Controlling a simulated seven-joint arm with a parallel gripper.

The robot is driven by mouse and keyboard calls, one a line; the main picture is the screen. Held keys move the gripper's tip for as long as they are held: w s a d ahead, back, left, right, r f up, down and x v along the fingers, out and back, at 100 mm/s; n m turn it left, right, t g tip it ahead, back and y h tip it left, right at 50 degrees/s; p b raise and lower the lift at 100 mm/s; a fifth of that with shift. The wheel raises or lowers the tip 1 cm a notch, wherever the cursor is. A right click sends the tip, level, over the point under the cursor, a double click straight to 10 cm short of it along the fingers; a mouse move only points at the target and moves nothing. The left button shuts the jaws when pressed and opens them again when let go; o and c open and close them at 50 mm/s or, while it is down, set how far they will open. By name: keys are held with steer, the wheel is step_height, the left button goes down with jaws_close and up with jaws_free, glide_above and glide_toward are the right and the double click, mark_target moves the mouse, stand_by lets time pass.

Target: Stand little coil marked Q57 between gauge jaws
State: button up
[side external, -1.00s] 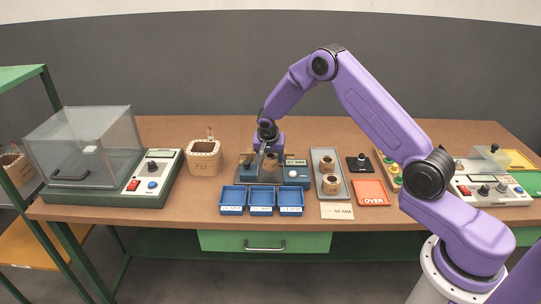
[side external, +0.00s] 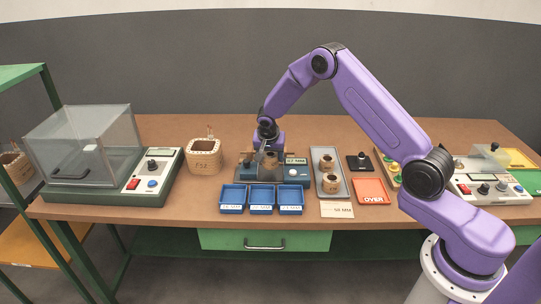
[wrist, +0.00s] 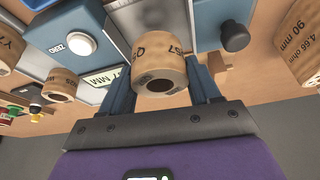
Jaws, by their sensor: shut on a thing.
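A small tan ring-shaped coil (wrist: 158,68) is between the two blue fingers of my gripper (wrist: 160,84) in the wrist view; its marking is partly readable as Q and 57. My gripper (side external: 268,149) is shut on it. In the side view the coil (side external: 269,160) is small and partly hidden by my fingers, over the gauge (side external: 292,174). Grey and blue parts of the gauge (wrist: 213,22) lie beyond the coil in the wrist view. I cannot tell whether the coil touches the gauge bed or jaws.
Three blue bins (side external: 262,209) stand in front of the gauge. A grey tray (side external: 319,151) with small coils is to its right, with an orange OVER tray (side external: 371,198) beyond. A larger coil (side external: 204,163) stands left, beside a clear-covered instrument (side external: 108,197).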

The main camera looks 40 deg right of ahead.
steer(key=shift+f, duration=0.2)
steer(key=shift+f, duration=1.25)
steer(key=shift+f, duration=0.25)
steer(key=o, duration=1.2)
steer(key=shift+c, duration=0.6)
steer(key=shift+d+r, duration=0.1)
steer(key=shift+r, duration=0.35)
steer(key=shift+o, duration=0.9)
steer(key=shift+r, duration=3.55)
